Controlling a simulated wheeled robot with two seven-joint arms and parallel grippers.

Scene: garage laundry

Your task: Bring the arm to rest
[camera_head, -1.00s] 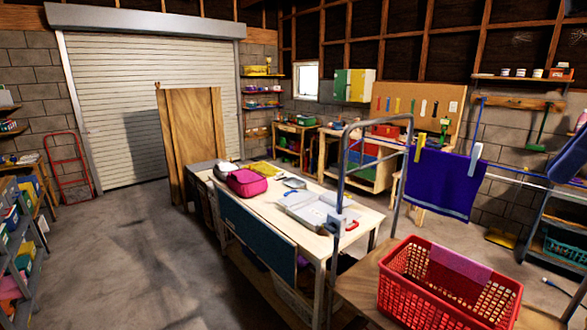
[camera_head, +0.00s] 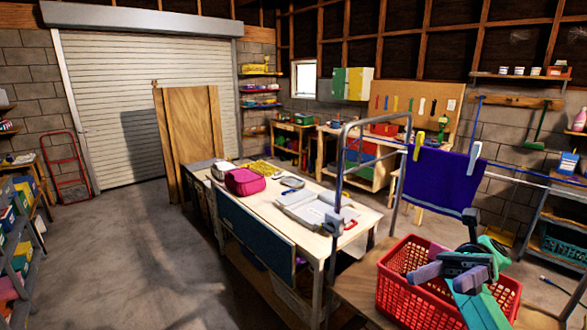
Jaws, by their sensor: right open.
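My right gripper (camera_head: 438,279) is at the lower right of the head view, in front of and over the red laundry basket (camera_head: 394,292). It has a black body, purple-grey fingers and green parts. Its fingers are apart, with nothing seen between them. I cannot tell whether it touches the basket. A dark blue towel (camera_head: 437,181) hangs on the line behind, held by a yellow peg (camera_head: 419,143) and a pale peg (camera_head: 474,155). My left gripper is out of view.
The white-topped table (camera_head: 318,252) stands at the centre with a pink bag (camera_head: 243,182) and a grey tray (camera_head: 312,210) on it. A grey metal frame (camera_head: 342,160) rises beside the basket.

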